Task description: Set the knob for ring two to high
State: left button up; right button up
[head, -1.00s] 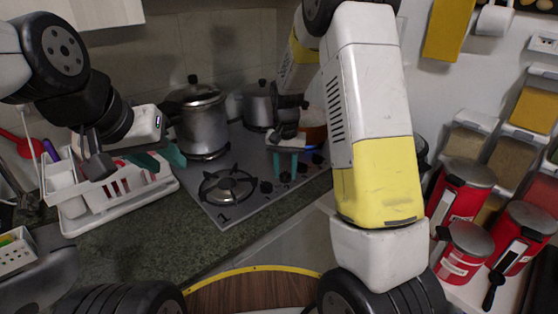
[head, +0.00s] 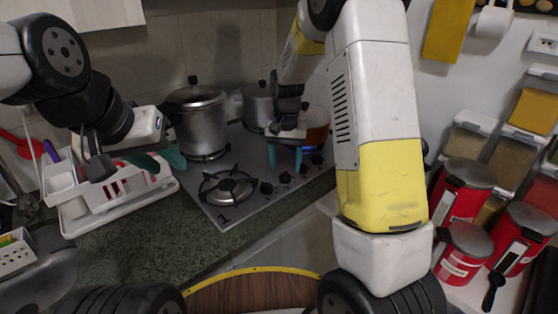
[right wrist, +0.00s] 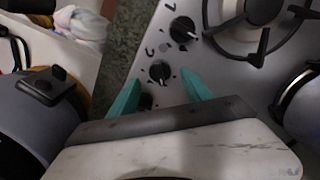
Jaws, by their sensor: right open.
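The grey stove top (head: 258,205) has a row of black knobs along its right edge; one knob (head: 266,187) shows clear of my right gripper. My right gripper (head: 285,158) is above this row with its teal fingers apart. In the right wrist view, a black knob (right wrist: 160,71) lies just ahead of the fingertips, roughly between their lines. Another knob (right wrist: 183,28) is farther ahead, and a third (right wrist: 145,100) is partly hidden beside the left finger. I cannot tell which knob belongs to ring two. My left gripper (head: 168,160) is open and empty by the dish rack.
The front burner (head: 228,187) is bare, with a 1 marked near it. Silver pots (head: 200,125) stand behind. A white dish rack (head: 120,205) is at left; red canisters (head: 464,185) are at right.

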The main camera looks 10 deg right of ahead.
aim_at(285, 173)
notch_tip(285, 173, up, 5)
jog(key=shift+f, duration=0.2)
jog(key=shift+r, duration=0.15)
